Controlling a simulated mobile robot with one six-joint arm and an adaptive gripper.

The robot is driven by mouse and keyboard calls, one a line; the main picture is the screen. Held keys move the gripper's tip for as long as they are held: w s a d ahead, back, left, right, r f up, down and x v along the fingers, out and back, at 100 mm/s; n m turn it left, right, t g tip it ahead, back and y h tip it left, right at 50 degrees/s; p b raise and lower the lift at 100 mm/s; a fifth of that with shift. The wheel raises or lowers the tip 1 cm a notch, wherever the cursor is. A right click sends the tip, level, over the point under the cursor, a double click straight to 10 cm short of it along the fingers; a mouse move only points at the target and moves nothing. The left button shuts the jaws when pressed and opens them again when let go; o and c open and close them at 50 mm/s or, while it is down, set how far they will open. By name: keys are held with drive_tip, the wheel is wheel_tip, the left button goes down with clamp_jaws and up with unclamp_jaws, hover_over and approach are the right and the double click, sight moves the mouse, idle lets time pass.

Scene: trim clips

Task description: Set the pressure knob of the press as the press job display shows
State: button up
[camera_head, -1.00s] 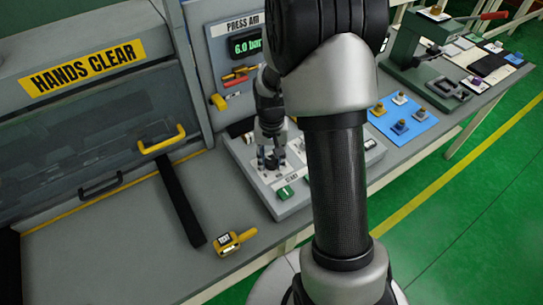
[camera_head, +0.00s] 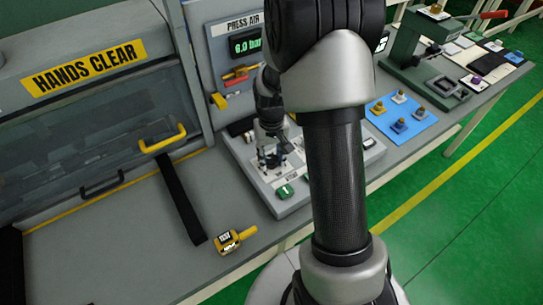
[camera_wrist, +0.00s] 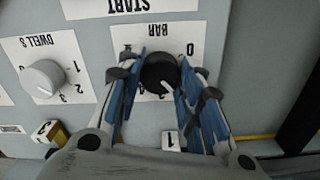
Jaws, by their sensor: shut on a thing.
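The pressure knob (camera_wrist: 160,73) is round and black, on a white plate lettered BAR, seen upside down in the wrist view. A white mark shows near its lower right edge; its exact setting is hard to read. My gripper (camera_wrist: 158,80) has its blue-padded fingers on either side of the knob, shut on it. In the head view my gripper (camera_head: 272,160) reaches down onto the grey control panel (camera_head: 290,208) and hides the knob. A green-lit PRESS AIR display (camera_head: 245,45) reads 6.0 bar. I cannot make out a press job display.
A white DWELL knob (camera_wrist: 43,78) sits beside the pressure knob. A small tag marked 1 (camera_wrist: 171,141) lies close to the fingers. A yellow TEST device (camera_head: 229,241) lies on the bench, left of the panel. A blue mat (camera_head: 396,137) with small parts lies to the right.

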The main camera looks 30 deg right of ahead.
sight(272, 159)
drive_tip(key=o, duration=1.1)
drive_tip(key=shift+c, duration=0.2)
wheel_tip(272, 159, up, 12)
drive_tip(key=s+a+r+n+t, duration=0.1)
drive_tip(key=s+a+r+t, duration=0.1)
drive_tip(key=s+a+r, duration=0.8)
drive_tip(key=s+a+r+n+t, duration=0.1)
drive_tip(key=s+a+r+t, duration=0.1)
drive_tip(key=s, duration=0.7)
drive_tip(key=shift+s+a+r+n+t, duration=0.2)
drive_tip(key=shift+s+a+n+t, duration=0.1)
drive_tip(key=shift+s+n, duration=0.1)
